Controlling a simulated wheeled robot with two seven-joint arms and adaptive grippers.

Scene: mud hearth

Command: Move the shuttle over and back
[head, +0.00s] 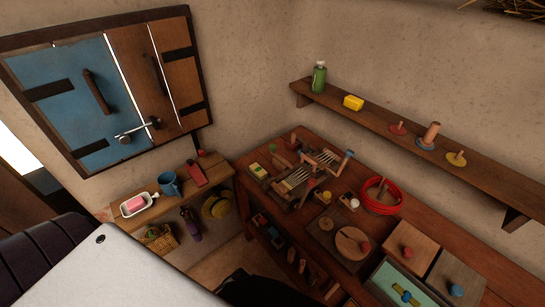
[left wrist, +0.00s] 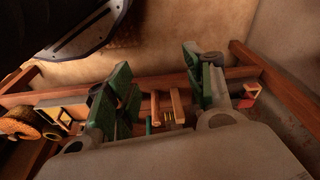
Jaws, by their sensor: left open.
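A small wooden loom-like frame (head: 296,181) with pale threads stands on the far left part of the workbench in the head view. I cannot pick out the shuttle for sure among its small parts. My left gripper (left wrist: 160,95) shows in the left wrist view with its two green-padded fingers wide apart. Two short wooden bars (left wrist: 166,106) and some thin yellow strips show beyond the gap between the fingers, and I cannot tell how far off they are. No gripper is clearly visible in the head view; the right gripper is not in view.
The workbench (head: 448,232) also carries a red coil (head: 381,197), a round board (head: 351,243) and a blue-green tray (head: 402,285). A wall shelf (head: 385,123) runs above it. A low side shelf (head: 150,211) holds a blue mug (head: 170,184).

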